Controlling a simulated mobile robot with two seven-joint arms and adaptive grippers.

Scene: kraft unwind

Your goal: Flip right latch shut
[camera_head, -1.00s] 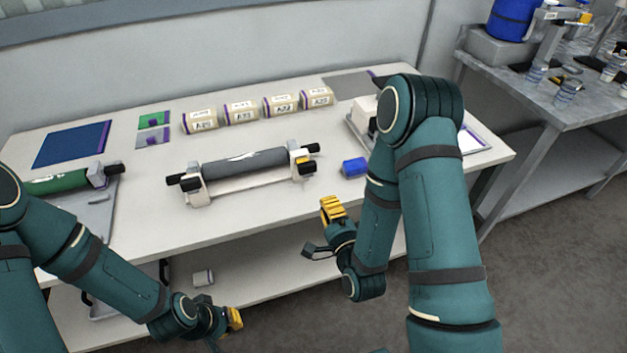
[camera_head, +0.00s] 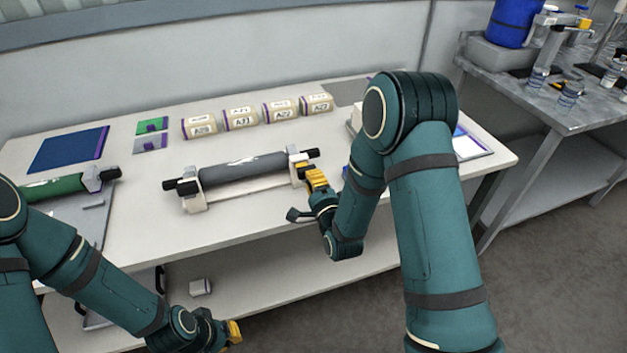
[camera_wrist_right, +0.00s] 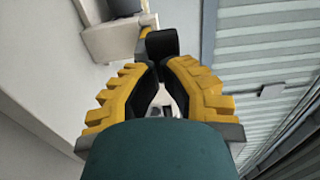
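The stand (camera_head: 195,201) holds a dark grey roll (camera_head: 240,168) on the table, with black shaft ends at both sides. My right gripper (camera_head: 311,174) is at the stand's right support (camera_head: 295,156) and covers the right latch in the head view. In the right wrist view, the yellow fingers (camera_wrist_right: 158,68) come together at their dark tips, with nothing clearly held. A black shaft end (camera_wrist_right: 162,43) and a small yellow part (camera_wrist_right: 147,30), likely the latch, lie just beyond the tips; contact is unclear. My left gripper (camera_head: 234,331) is low in front of the table, its opening unclear.
Several labelled cream rolls (camera_head: 240,117) stand along the back. A green roll (camera_head: 55,187) lies at the left near a blue sheet (camera_head: 70,148). A blue object is mostly hidden behind my right arm. The table front between the rolls is clear.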

